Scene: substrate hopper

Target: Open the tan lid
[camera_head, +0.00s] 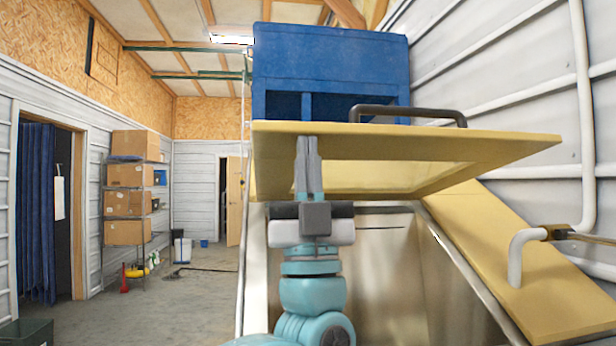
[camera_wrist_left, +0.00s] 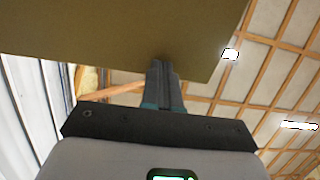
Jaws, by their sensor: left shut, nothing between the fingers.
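The tan lid (camera_head: 420,145) is tilted up off the hopper opening, so its underside faces me. Its dark bar handle (camera_head: 408,111) shows above the lid's edge. My left gripper (camera_head: 308,145) is shut and empty, pointing up, with its fingertips overlapping the left part of the lid. In the left wrist view the fingertips (camera_wrist_left: 162,65) reach up against the flat tan panel (camera_wrist_left: 120,35); I cannot tell whether they touch it. The hopper's metal inside (camera_head: 385,265) shows below the lid. My right gripper is out of view.
A blue box-like unit (camera_head: 330,70) stands behind the lid. A sloping tan panel (camera_head: 510,260) and a white pipe (camera_head: 517,255) are at the right, beside a ribbed wall. Shelves with cardboard boxes (camera_head: 128,205) stand far left; the floor (camera_head: 190,300) left of the hopper is mostly clear.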

